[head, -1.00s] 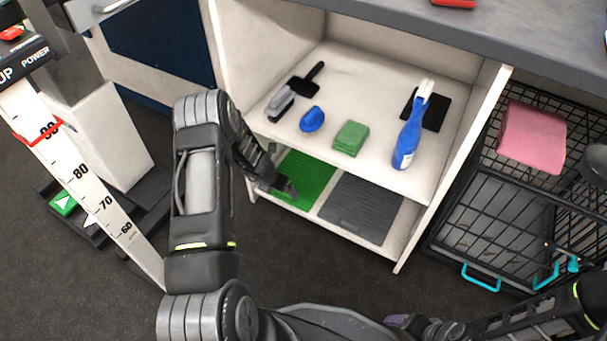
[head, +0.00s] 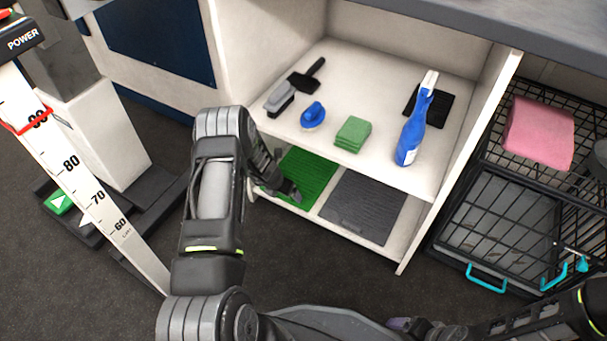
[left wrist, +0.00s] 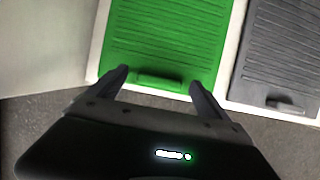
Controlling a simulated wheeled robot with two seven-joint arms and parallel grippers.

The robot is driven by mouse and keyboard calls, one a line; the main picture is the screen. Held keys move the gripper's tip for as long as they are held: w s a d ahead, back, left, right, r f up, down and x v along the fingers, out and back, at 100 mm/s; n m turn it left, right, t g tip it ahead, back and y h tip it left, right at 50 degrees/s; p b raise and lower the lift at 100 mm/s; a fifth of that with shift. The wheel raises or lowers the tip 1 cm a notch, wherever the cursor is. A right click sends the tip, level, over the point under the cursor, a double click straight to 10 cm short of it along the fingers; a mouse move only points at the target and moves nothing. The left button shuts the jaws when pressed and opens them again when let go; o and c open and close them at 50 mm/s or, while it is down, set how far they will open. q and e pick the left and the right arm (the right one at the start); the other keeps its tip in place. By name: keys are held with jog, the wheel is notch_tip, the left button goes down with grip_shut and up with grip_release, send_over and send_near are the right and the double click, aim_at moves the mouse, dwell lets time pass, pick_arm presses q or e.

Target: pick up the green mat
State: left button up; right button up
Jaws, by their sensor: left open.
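The green mat (head: 308,176) lies flat on the lower shelf of the cabinet, at its left side. In the left wrist view the green mat (left wrist: 165,40) is ribbed and has a raised tab at its front edge. My left gripper (head: 287,192) is at the mat's front edge. In the left wrist view my left gripper (left wrist: 160,80) is open, with its fingers on either side of the tab and nothing held. I cannot tell whether the fingers touch the mat. The upper shelf hides the mat's back part in the head view. My right gripper's jaws cannot be made out.
A grey mat (head: 362,205) lies right of the green one. The upper shelf (head: 385,85) above holds a brush (head: 280,98), a blue brush (head: 313,115), folded green cloths (head: 352,134) and a blue spray bottle (head: 413,130). A wire crate (head: 500,225) stands at right.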

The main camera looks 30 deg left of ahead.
pick_arm(q)
jog(key=shift+c, duration=0.6)
jog(key=c, duration=1.5)
